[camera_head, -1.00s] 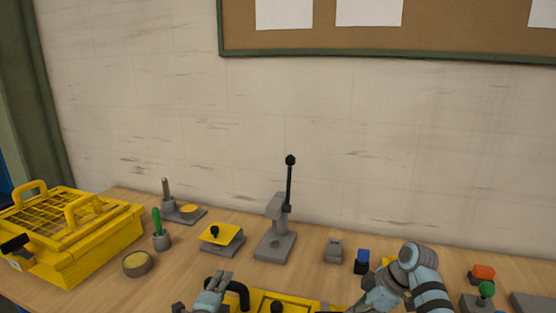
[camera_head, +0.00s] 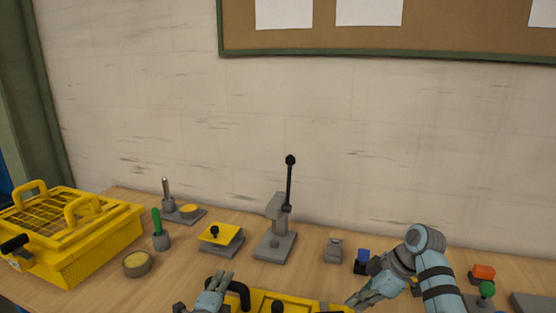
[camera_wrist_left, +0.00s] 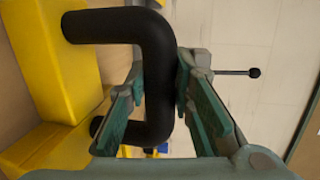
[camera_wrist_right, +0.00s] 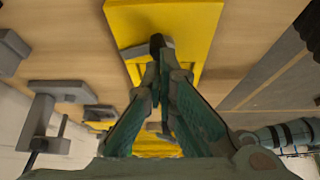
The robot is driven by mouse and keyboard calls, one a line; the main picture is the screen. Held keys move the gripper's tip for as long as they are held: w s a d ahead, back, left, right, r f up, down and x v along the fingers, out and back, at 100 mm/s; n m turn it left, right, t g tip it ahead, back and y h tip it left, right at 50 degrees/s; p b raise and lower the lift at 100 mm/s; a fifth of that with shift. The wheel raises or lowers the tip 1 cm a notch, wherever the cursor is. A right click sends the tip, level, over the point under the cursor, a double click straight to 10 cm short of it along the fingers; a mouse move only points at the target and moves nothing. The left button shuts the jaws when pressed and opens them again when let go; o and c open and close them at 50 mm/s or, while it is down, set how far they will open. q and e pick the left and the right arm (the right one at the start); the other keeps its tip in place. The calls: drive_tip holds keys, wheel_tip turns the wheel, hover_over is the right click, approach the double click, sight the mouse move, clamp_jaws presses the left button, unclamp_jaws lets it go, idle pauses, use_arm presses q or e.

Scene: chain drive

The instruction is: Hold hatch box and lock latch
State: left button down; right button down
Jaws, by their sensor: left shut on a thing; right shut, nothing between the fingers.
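The yellow hatch box (camera_head: 262,297) lies at the bottom edge of the head view, partly cut off, with a black knob (camera_head: 278,307) on top. My left gripper (camera_head: 224,277) is shut on its black bent handle (camera_head: 241,292); the left wrist view shows the handle (camera_wrist_left: 152,40) between the fingers (camera_wrist_left: 162,80). My right gripper (camera_head: 352,301) is shut and empty beside the box's right end. In the right wrist view, its fingertips (camera_wrist_right: 164,75) are close to a black lever (camera_wrist_right: 156,43) with a grey piece on a yellow body (camera_wrist_right: 185,18). I cannot tell whether they touch.
A lever press (camera_head: 276,240) stands behind the box. A yellow-topped block (camera_head: 221,236), a grey block (camera_head: 333,250) and a blue-topped piece (camera_head: 363,257) stand nearby. A yellow crate (camera_head: 95,250) stands at left. Red and green pieces (camera_head: 484,280) lie at right.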

drive_tip(key=shift+r, duration=0.9)
drive_tip(key=shift+f, duration=0.1)
drive_tip(key=s+f, duration=0.1)
drive_tip(key=f, duration=0.1)
drive_tip(key=s+f, duration=0.1)
drive_tip(key=f, duration=0.1)
drive_tip(key=a+f, duration=0.1)
drive_tip(key=shift+s+f, duration=0.4)
drive_tip(key=shift+w+a, duration=0.4)
idle(0.4)
drive_tip(key=shift+w+d, duration=0.15)
drive_tip(key=shift+w, duration=0.05)
idle(0.4)
